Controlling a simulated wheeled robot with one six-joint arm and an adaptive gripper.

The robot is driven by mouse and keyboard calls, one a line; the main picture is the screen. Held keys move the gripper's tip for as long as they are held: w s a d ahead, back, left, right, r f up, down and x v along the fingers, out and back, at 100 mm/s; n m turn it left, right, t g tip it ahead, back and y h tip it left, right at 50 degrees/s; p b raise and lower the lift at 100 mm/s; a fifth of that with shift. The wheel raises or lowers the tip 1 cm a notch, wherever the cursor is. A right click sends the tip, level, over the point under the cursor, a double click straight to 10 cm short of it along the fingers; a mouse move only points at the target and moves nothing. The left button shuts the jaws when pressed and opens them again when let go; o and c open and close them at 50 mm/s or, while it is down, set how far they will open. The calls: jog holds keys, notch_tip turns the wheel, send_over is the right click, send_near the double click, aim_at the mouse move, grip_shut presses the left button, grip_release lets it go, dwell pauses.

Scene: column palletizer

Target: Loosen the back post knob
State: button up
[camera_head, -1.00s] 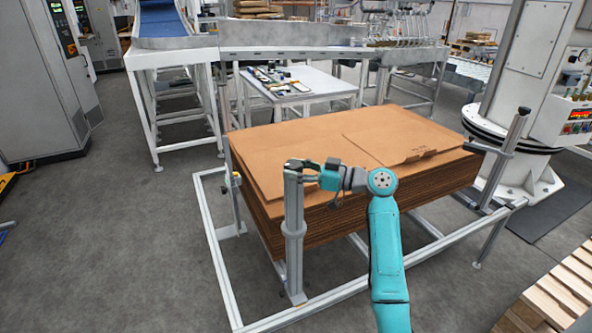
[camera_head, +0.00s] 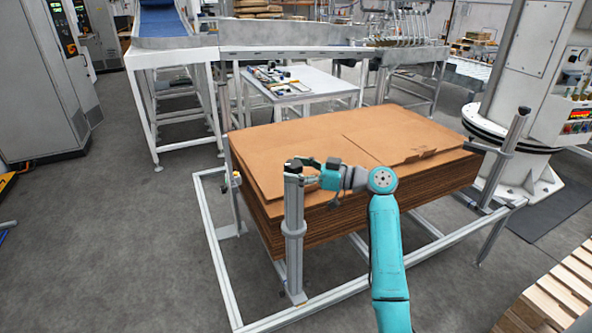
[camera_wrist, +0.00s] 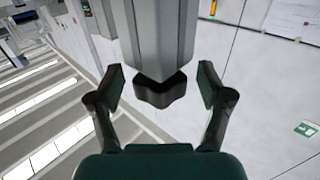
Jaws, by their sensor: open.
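A grey upright post (camera_head: 294,222) stands at the near corner of the cardboard stack, and a dark knob (camera_head: 293,163) shows at its top. In the wrist view the post (camera_wrist: 160,35) comes down from the top edge, and the black lobed knob (camera_wrist: 161,92) sits at its end. My gripper (camera_head: 308,165) is at the post's top; in the wrist view my gripper (camera_wrist: 161,86) is open, one finger on each side of the knob. Gaps show between the fingers and the knob. A second post (camera_head: 505,155) stands at the stack's right end, apart from my gripper.
The stack of brown cardboard sheets (camera_head: 350,150) lies just behind the near post, inside a pale floor frame (camera_head: 215,265). A white table (camera_head: 300,85) with small parts stands behind it. A wooden pallet (camera_head: 560,290) is at the lower right.

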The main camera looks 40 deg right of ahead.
jog(key=v, duration=1.2)
dwell(0.3)
